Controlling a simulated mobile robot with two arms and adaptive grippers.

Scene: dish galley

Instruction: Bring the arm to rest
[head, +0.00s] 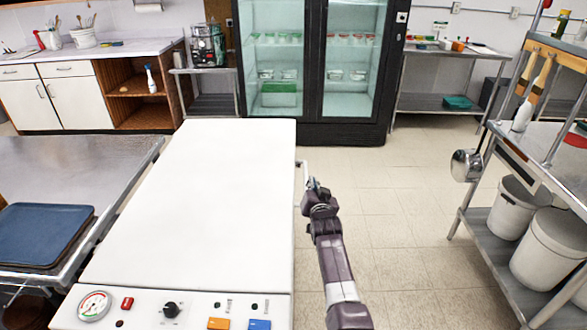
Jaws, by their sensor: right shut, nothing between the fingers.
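My right arm reaches forward from the bottom of the head view, along the right side of a long white machine. Its gripper (313,184) is at the far end of the arm, beside the machine's right edge. It is small in the picture; it is shut with nothing in it. My left gripper is not in view.
The white machine (196,203) fills the centre left, with a gauge and buttons at its front. A steel table with blue trays (45,236) stands left. A steel shelf with white bins (549,245) stands right. A glass-door fridge (318,65) is behind. Tiled floor (405,215) is free.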

